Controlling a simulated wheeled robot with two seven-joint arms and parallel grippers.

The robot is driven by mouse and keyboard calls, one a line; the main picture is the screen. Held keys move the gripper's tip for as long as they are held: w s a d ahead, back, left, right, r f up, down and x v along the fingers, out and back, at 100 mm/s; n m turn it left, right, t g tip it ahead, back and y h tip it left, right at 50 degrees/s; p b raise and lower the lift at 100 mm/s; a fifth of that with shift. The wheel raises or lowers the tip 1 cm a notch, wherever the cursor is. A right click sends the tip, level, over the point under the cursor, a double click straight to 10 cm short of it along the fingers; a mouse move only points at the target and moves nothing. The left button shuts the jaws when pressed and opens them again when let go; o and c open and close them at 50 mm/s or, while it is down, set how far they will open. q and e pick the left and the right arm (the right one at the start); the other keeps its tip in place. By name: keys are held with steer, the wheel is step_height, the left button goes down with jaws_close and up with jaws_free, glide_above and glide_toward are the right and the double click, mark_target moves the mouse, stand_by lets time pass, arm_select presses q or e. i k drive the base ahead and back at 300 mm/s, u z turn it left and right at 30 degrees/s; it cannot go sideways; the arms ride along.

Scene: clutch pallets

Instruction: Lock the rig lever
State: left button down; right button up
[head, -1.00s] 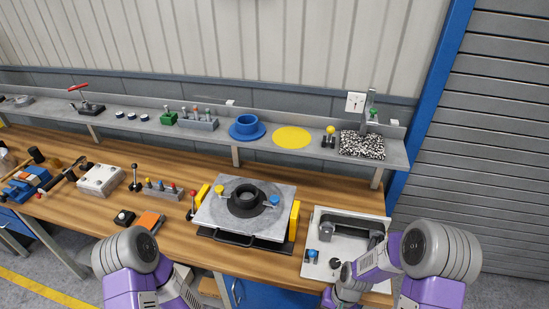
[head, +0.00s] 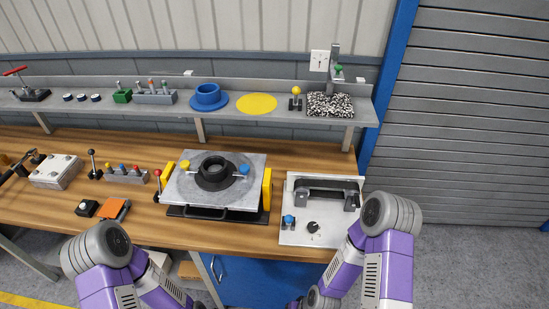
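The central rig (head: 240,193) is a tilted light-grey plate with a black ring (head: 214,172) on it, a yellow knob (head: 184,165) and a blue knob (head: 244,169) beside the ring, and yellow side blocks. A short lever with a red ball (head: 157,183) stands upright at its left edge. I cannot tell for sure which of the levers here is the rig lever. My two arms come in at the bottom, in front of the bench. Both grippers are below the picture edge.
A white panel (head: 302,235) with a dark handle, a blue knob and a black knob lies right of the rig. Left are a black lever (head: 93,165), a row of coloured levers (head: 126,174) and an orange block (head: 116,209). A shelf (head: 225,112) runs behind.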

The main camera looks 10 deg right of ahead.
mark_target(289, 218)
steer(key=k, duration=1.2)
steer(key=z, duration=0.8)
steer(key=i, duration=1.05)
steer(key=u, duration=0.3)
